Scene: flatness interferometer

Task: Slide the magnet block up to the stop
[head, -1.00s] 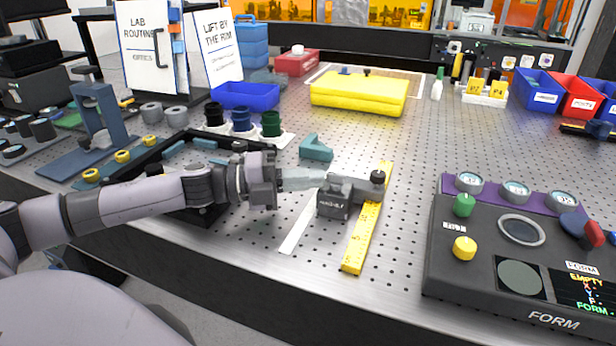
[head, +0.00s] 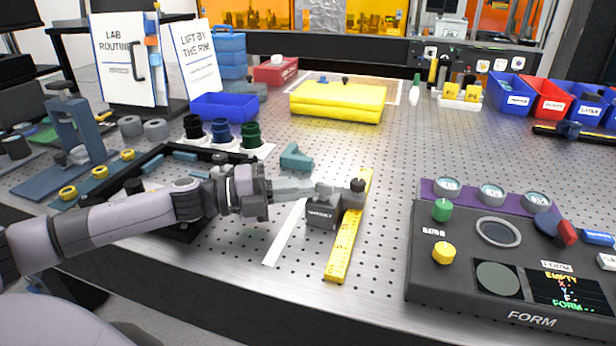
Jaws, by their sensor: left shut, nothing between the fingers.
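The magnet block (head: 321,215) is a dark grey block with a white label on its front. It sits on the perforated table between a white strip and a yellow ruler. A dark piece with a round black knob (head: 357,185) stands at its right, over the ruler; it may be the stop. Block and knobbed piece look very close, but I cannot tell whether they touch. My left gripper (head: 307,190) is shut and empty, its pale fingertips at the block's upper left side, seemingly against it. My right gripper is out of view.
The yellow ruler (head: 345,240) and white strip (head: 285,236) lie flat. A teal angle piece (head: 296,158) stands behind the block. The FORM console (head: 450,285) is at right.

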